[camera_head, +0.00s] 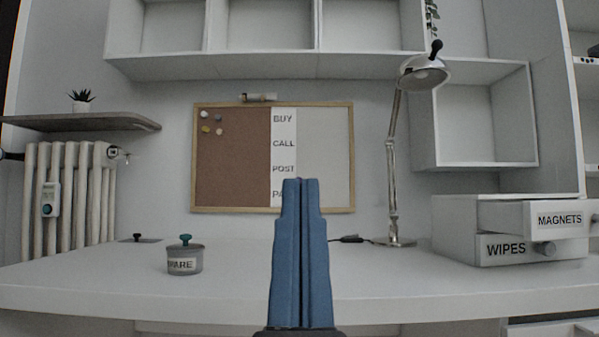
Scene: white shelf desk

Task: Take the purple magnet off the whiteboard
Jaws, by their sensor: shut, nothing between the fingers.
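A wood-framed board (274,103) hangs on the back wall. Its left half is brown cork and its right half is a pale whiteboard (325,150), with a white strip reading BUY, CALL, POST and a partly covered word between them. I cannot make out a purple magnet on the whiteboard. Several small round pins or magnets (206,129) sit at the cork's upper left; their colours are hard to tell. My blue gripper (300,182) points up in front of the board, shut and empty, and hides part of its lower middle.
A lamp (392,170) stands right of the board. A drawer marked MAGNETS (520,217) sticks out above a WIPES drawer (490,250). A grey lidded pot (185,262) stands on the left of the desk (110,280). A shelf unit (270,66) hangs above.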

